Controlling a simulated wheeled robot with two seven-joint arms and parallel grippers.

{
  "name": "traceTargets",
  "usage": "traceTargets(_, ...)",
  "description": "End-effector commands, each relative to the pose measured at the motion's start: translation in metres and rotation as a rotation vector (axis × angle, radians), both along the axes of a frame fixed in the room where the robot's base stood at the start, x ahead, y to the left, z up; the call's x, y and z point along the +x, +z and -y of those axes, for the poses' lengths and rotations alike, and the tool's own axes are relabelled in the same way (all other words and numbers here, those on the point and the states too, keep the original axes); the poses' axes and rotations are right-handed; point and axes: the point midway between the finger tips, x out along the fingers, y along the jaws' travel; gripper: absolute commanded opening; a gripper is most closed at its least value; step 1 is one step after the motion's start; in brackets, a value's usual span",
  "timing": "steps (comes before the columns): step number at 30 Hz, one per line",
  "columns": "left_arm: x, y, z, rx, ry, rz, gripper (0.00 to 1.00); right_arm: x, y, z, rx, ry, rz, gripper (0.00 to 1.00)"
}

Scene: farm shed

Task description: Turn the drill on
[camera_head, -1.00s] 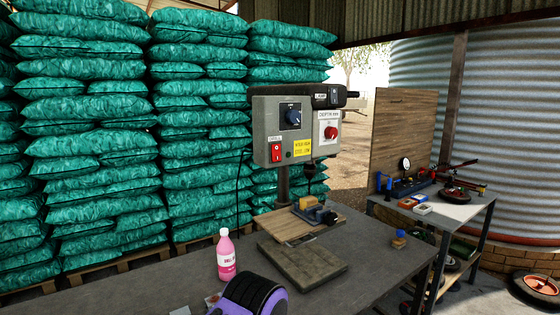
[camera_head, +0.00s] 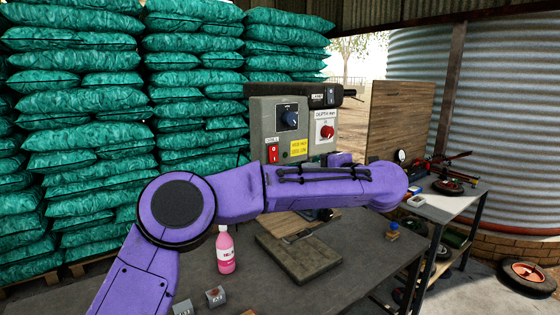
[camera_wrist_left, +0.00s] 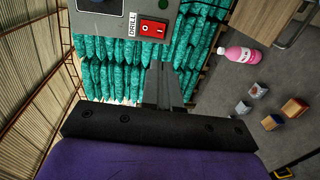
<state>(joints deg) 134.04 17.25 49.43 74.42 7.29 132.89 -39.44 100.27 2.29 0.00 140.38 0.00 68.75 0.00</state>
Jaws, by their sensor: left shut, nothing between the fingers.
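My purple left arm crosses in front of the box's lower part and hides the gripper in the head view. In the left wrist view the switch (camera_wrist_left: 153,29), labelled DRILL, is at the top. My left gripper (camera_wrist_left: 162,68) is shut and empty, its fingertips pointing up just below the switch in that picture. I cannot tell whether they touch the box. My right gripper is not in view.
A pink bottle (camera_head: 225,250) and small blocks (camera_head: 215,296) are on the grey bench (camera_head: 350,265), near my arm. A flat plate (camera_head: 300,258) lies below the drill. Green sacks (camera_head: 80,120) are stacked behind, and a second table (camera_head: 440,207) stands at right.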

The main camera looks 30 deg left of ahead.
Motion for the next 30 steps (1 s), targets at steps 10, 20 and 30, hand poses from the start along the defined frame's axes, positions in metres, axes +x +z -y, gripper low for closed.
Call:
traceTargets(10,0.006,-0.002,-0.014,0.001,-0.001,-0.005,0.00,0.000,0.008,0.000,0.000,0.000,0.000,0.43)
traceTargets(20,0.033,-0.008,-0.079,0.000,0.001,-0.006,0.00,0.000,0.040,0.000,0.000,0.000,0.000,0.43)
traceTargets(30,0.052,-0.016,-0.125,0.004,0.000,-0.003,0.00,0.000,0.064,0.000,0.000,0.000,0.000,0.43)
